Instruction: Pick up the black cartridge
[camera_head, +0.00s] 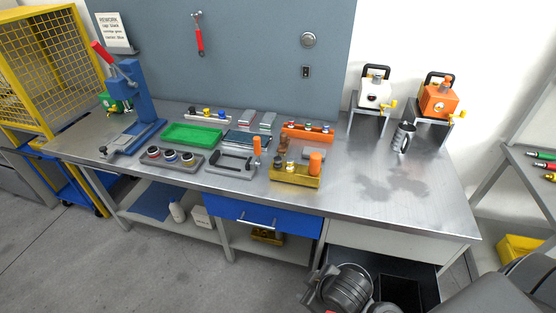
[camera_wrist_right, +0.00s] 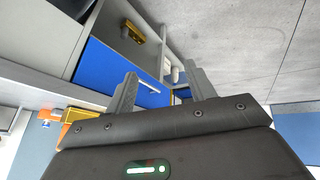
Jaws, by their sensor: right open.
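No part in the head view is clearly the black cartridge. One candidate is a small dark piece (camera_head: 279,161) in the yellow tray (camera_head: 296,180), beside an orange cylinder (camera_head: 315,162). Another is a black and silver cylinder (camera_head: 403,138) standing alone at the right of the bench, below the pumps. My right gripper (camera_wrist_right: 161,84) shows in the right wrist view, open, with nothing between its fingers. It points toward the bench's blue drawer and floor, away from the bench top parts. My left gripper is not in view.
The steel bench (camera_head: 400,195) is clear at its right front. A green tray (camera_head: 192,136), grey tray with ringed parts (camera_head: 172,163), orange rack (camera_head: 308,139) and blue press (camera_head: 143,95) crowd its left and middle. White (camera_head: 374,92) and orange pumps (camera_head: 437,101) stand behind.

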